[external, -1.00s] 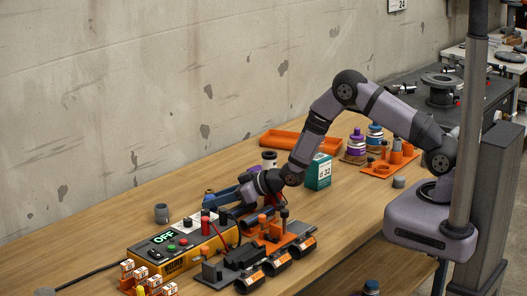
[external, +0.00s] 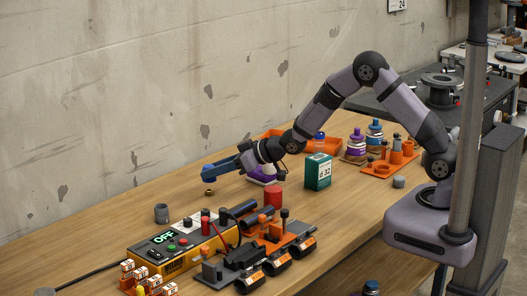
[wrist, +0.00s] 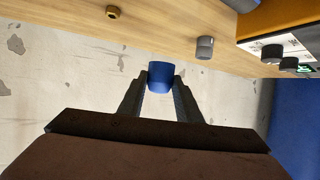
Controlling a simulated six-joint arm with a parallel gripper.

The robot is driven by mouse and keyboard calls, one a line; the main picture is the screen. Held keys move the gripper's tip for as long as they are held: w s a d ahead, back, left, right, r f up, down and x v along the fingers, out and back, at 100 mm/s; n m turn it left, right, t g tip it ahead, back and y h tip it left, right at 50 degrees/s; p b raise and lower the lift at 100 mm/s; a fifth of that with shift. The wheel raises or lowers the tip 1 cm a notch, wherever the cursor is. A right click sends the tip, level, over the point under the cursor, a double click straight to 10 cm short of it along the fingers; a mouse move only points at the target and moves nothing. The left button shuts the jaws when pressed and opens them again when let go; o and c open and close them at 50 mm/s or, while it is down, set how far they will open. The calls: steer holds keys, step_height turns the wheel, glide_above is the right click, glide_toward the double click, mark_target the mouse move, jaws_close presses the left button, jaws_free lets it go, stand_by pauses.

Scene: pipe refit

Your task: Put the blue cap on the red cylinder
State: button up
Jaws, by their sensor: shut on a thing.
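My gripper (wrist: 160,82) is shut on a blue cap (wrist: 160,74), which sits between the fingertips in the wrist view. In the external view my gripper (external: 212,171) is raised above the back left of the bench, pointing left; the cap is hard to make out there. The red cylinder (external: 273,196) stands upright on the bench, to the right of and below my gripper in the picture, apart from it. Its top looks bare. It is not seen in the wrist view.
A yellow power unit (external: 180,257) with cables and an orange fixture (external: 298,236) fill the front. A grey cylinder (external: 161,213) and a brass nut (external: 209,192) stand left. A green box (external: 318,172) and a purple-based object (external: 262,179) are near the cylinder.

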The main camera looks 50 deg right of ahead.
steer(key=w+d+r+m+h+p, duration=0.1)
steer(key=w+d+r, duration=0.15)
steer(key=d, duration=0.35)
steer(key=w+d+r+m+h, duration=0.1)
steer(key=d+r, duration=0.2)
steer(key=d, duration=0.4)
steer(key=s+d+r+m+h+p, duration=0.1)
steer(key=s+d+r, duration=0.15)
steer(key=d, duration=0.35)
steer(key=s+d+r+p, duration=0.1)
steer(key=s+d+r, duration=0.15)
steer(key=d, duration=0.35)
steer(key=n+g+y, duration=0.1)
steer(key=n+y, duration=0.4)
glide_above(279, 189)
step_height(279, 189, down, 4)
steer(key=shift+d+f+b, duration=0.1)
steer(key=shift+f+b, duration=0.2)
steer(key=shift+f, duration=4.8)
steer(key=shift+f, duration=0.1)
steer(key=shift+f, duration=0.15)
steer(key=o, duration=1)
